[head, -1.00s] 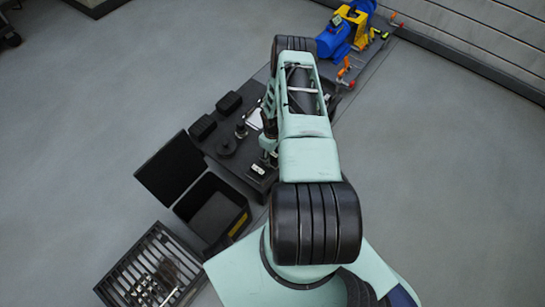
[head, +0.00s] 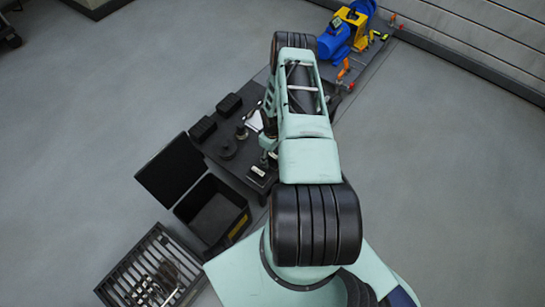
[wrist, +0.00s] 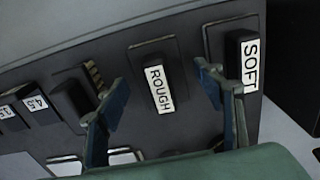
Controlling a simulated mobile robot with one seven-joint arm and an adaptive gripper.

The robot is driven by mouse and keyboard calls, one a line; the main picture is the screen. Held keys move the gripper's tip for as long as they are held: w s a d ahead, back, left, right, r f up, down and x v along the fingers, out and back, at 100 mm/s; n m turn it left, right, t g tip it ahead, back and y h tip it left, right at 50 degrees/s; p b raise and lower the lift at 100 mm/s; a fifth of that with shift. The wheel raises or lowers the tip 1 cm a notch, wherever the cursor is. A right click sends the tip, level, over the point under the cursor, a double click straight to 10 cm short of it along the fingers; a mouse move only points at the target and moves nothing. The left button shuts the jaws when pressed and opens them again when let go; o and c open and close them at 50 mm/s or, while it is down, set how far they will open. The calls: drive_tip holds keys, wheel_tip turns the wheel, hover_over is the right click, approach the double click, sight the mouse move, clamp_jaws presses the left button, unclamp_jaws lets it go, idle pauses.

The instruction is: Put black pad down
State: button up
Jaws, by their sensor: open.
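In the wrist view my gripper (wrist: 161,84) is open, its two blue fingers wide apart with nothing held between them. A black block labelled ROUGH (wrist: 157,72) shows in the gap, on a dark square base. A black block labelled SOFT (wrist: 250,62) sits to the right, outside the right finger. A plain black block (wrist: 72,98) lies left of the left finger. Which of these is the black pad I cannot tell. In the head view my arm hides much of the dark table (head: 228,176), and the fingers are hard to make out.
Smaller labelled blocks (wrist: 36,106) line the left of the wrist view. In the head view, an open black case (head: 213,212) and a slatted crate (head: 150,270) stand near the table. A blue pump (head: 334,40) is at the far end. Open floor lies left and right.

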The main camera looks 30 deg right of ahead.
sight(273, 155)
wheel_tip(273, 155, up, 11)
drive_tip(key=shift+f+p, duration=0.15)
drive_tip(key=shift+p, duration=1.1)
